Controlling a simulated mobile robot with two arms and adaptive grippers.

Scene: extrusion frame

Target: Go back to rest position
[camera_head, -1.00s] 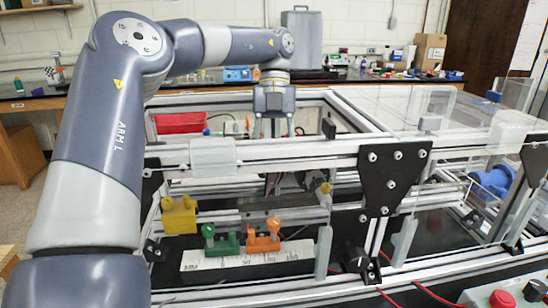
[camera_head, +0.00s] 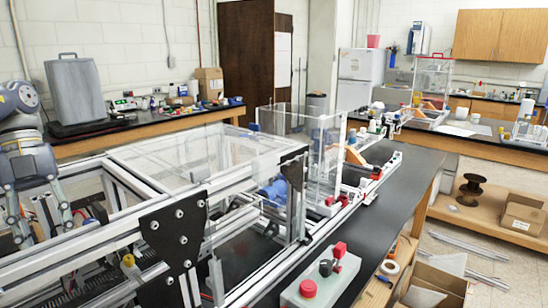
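My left gripper (camera_head: 40,222) is at the left edge of the head view, pointing down over the left part of the aluminium extrusion frame (camera_head: 145,205). Its two fingers are spread apart with nothing visible held between them. Only the end of my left arm shows. My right arm and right gripper are not in view.
A black plate (camera_head: 176,240) joins the frame's front bars. A control box with a red button (camera_head: 308,288) stands on the black bench (camera_head: 385,200). A clear enclosure (camera_head: 325,160) stands behind. Open cardboard boxes (camera_head: 435,285) are on the floor at right.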

